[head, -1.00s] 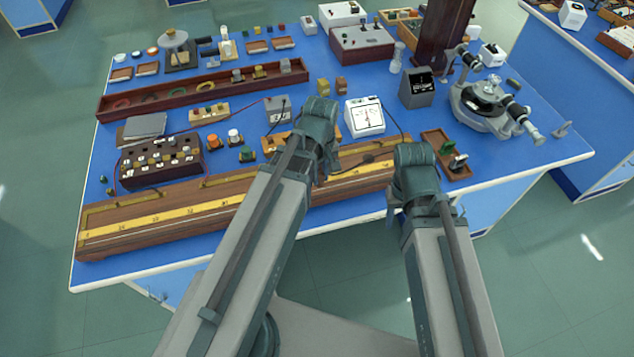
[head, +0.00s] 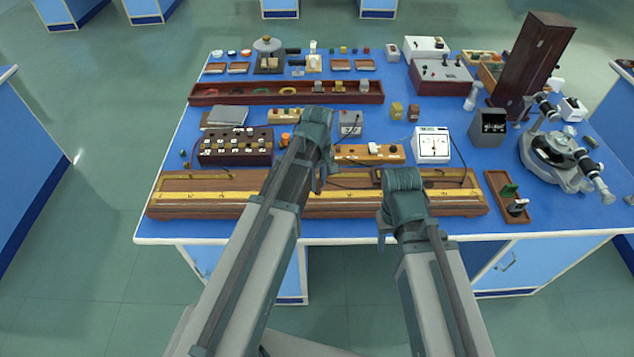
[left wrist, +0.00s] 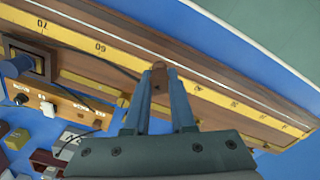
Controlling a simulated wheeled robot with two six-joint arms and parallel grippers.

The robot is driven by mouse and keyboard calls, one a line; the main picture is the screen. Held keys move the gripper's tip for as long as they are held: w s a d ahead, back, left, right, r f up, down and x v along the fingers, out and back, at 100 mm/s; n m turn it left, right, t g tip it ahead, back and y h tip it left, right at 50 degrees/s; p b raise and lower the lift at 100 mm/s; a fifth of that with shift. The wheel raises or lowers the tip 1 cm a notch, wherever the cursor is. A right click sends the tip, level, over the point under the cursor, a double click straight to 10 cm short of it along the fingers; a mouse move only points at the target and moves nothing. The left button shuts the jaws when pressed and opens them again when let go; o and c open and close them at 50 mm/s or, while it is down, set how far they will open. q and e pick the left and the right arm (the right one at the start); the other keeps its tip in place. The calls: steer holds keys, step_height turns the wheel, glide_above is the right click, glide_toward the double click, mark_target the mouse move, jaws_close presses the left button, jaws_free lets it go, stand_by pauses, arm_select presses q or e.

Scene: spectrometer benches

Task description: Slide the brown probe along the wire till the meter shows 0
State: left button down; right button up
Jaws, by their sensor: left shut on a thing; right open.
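The long wooden wire board (head: 225,208) with its yellow scale lies along the table's front edge. My left gripper (head: 321,182) is over the board near its middle. In the left wrist view, my left gripper (left wrist: 162,80) is shut on the small brown probe (left wrist: 160,70), beside the scale at a reading below 60. The probe is hidden in the head view. The white meter (head: 432,145) stands behind the board on the right; its needle looks close to upright, but the exact reading is too small to tell. My right gripper (head: 384,222) is open at the board's front edge.
A black-topped resistance box (head: 235,148) and a wooden key block (head: 368,153) stand behind the board. A small wooden tray (head: 508,196) and a spectrometer (head: 560,160) are to the right. A dark cable crosses the board in the left wrist view.

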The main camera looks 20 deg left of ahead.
mark_target(320, 190)
arm_select(q)
steer(key=shift+f+b, duration=2.6)
steer(key=shift+f, duration=0.2)
steer(key=shift+s+d+f, duration=0.1)
steer(key=shift+s, duration=0.1)
stand_by(0.7)
steer(key=shift+w+d, duration=0.15)
steer(key=shift+d, duration=0.05)
stand_by(1.9)
steer(key=shift+w+d, duration=0.25)
steer(key=shift+d, duration=0.45)
steer(key=shift+w+d, duration=0.25)
steer(key=shift+d, duration=0.5)
steer(key=shift+w+d, duration=0.25)
steer(key=shift+d, duration=0.45)
steer(key=shift+s, duration=0.15)
